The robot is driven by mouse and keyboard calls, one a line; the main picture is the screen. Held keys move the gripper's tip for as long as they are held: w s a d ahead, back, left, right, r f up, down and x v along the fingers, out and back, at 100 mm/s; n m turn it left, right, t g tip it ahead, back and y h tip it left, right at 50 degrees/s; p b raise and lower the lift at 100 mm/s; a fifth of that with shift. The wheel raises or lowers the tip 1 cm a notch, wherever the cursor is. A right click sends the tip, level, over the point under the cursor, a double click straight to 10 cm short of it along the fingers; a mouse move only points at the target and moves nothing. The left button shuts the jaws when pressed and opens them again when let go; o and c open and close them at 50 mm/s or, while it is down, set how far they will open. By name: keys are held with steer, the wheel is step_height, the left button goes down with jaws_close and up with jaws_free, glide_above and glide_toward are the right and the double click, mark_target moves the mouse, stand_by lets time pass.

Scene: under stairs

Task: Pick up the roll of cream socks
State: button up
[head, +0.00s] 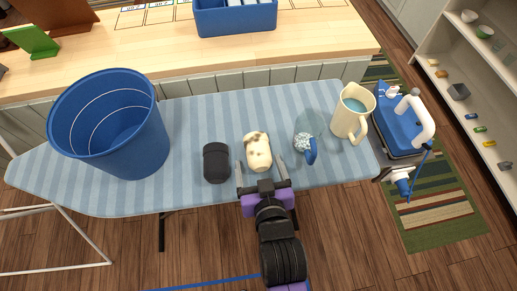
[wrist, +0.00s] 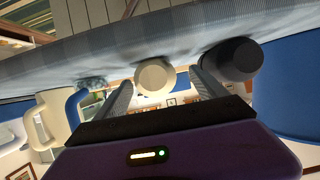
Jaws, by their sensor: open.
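The roll of cream socks (head: 258,152), off-white with brownish patches, lies on the blue striped ironing board (head: 190,120) near its front edge. In the wrist view its round pale end (wrist: 155,77) shows between and beyond the fingers. My gripper (head: 261,164) is open and empty, at the front edge of the board, with one finger on either side of the near end of the roll. The wrist view shows both fingers of the gripper (wrist: 164,86) spread apart. I cannot tell whether either finger touches the roll.
A dark roll (head: 216,163) lies close on the left. A large blue bin (head: 110,125) stands at the left. The board is clear behind the socks.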

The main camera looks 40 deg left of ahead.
mark_target(258, 152)
steer(key=shift+w+r+p+x, duration=0.15)
steer(key=shift+p+x, duration=0.15)
steer(key=shift+x, duration=0.95)
steer(key=shift+w+r+p+x, duration=0.15)
steer(key=shift+p+x, duration=0.1)
steer(key=shift+x, duration=1.05)
steer(key=shift+d+f, duration=0.1)
steer(key=shift+d, duration=0.05)
steer(key=c, duration=1.5)
steer(key=shift+o, duration=0.2)
step_height(258, 152, up, 20)
steer(key=shift+b, duration=0.4)
steer(key=o, duration=0.6)
steer(key=shift+c, duration=0.2)
jaws_close()
